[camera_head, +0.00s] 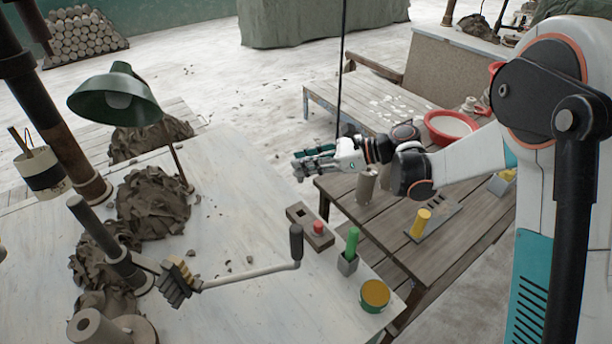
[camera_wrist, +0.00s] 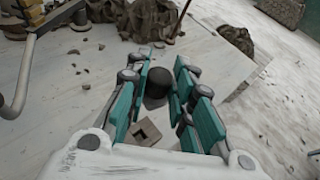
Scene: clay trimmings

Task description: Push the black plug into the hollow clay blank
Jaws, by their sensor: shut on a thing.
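A crank (camera_head: 250,272) crosses the worktable. A lamp (camera_head: 115,98) hangs at left.

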